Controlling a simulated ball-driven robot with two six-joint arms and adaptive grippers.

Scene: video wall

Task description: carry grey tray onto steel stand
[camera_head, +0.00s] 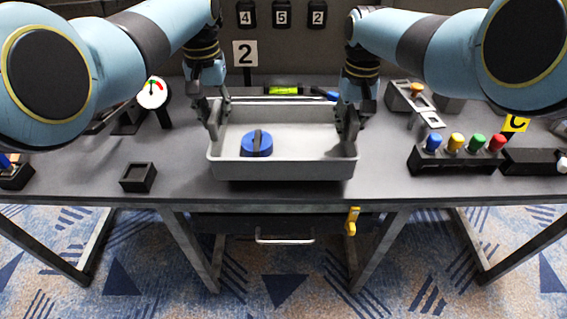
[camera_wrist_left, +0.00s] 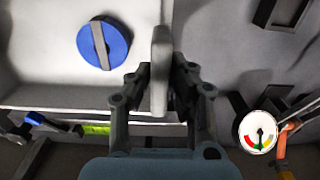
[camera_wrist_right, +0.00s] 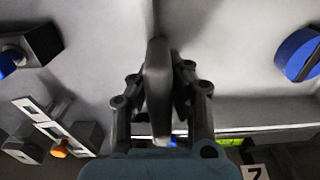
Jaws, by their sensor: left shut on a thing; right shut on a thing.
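The grey tray (camera_head: 310,142) is a shallow open box at the middle of the table, roughly level. A blue round piece with a grey bar (camera_head: 256,144) sits inside it, left of centre. My left gripper (camera_head: 214,122) is shut on the tray's left wall, and my right gripper (camera_head: 348,125) is shut on its right wall. Each wrist view shows a wall of the tray between the fingers, at the left (camera_wrist_left: 161,70) and right (camera_wrist_right: 158,85). I cannot tell whether the tray touches the tabletop. I cannot make out a steel stand.
A small black box (camera_head: 138,178) stands left of the tray, with a dial gauge (camera_head: 152,93) behind. A block with coloured buttons (camera_head: 455,160) is at the right. A green level (camera_head: 283,90) lies behind the tray. Some bare tabletop (camera_head: 385,180) shows right of the tray.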

